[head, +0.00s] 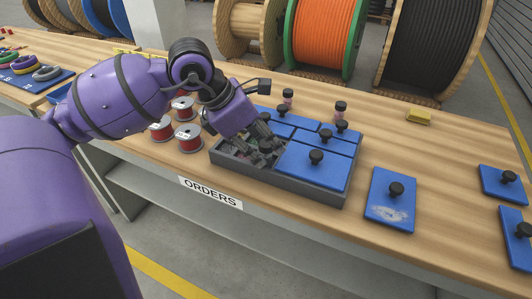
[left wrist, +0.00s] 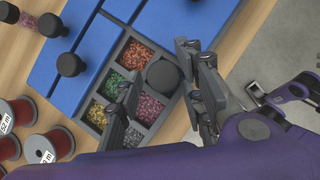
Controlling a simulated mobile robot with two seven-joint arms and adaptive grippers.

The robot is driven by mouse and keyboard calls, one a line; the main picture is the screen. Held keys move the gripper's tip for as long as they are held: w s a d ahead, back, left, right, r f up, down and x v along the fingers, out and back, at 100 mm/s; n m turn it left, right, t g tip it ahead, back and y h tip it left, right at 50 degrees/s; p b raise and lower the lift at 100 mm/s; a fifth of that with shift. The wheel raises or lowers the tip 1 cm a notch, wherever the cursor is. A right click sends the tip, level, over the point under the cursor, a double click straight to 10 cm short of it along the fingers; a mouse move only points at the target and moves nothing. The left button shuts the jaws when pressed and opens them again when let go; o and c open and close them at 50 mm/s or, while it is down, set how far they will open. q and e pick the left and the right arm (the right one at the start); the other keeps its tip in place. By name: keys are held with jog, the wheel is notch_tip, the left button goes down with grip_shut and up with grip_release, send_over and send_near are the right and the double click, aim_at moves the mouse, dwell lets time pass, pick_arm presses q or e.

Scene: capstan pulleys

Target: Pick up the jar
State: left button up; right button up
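My left gripper (head: 262,143) points down into the open compartments at the left end of the grey tray (head: 285,187). In the left wrist view its two fingers (left wrist: 160,88) stand apart, one on each side of a round black top (left wrist: 163,75). This looks like a jar's lid, set in a compartment among bead-filled ones; its body is hidden below. I cannot tell whether either finger touches it. Two small jars with black lids and pinkish contents, one left (head: 288,97) and one right (head: 340,110), stand behind the tray.
Blue lids with black knobs (head: 316,168) cover the tray's other compartments. Loose blue lids (head: 390,205) lie to the right. Red wire spools (head: 187,138) stand close left of the tray. A yellow block (head: 418,116) lies at the back right. Bare bench lies between.

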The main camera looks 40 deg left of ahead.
pick_arm(q)
grip_shut()
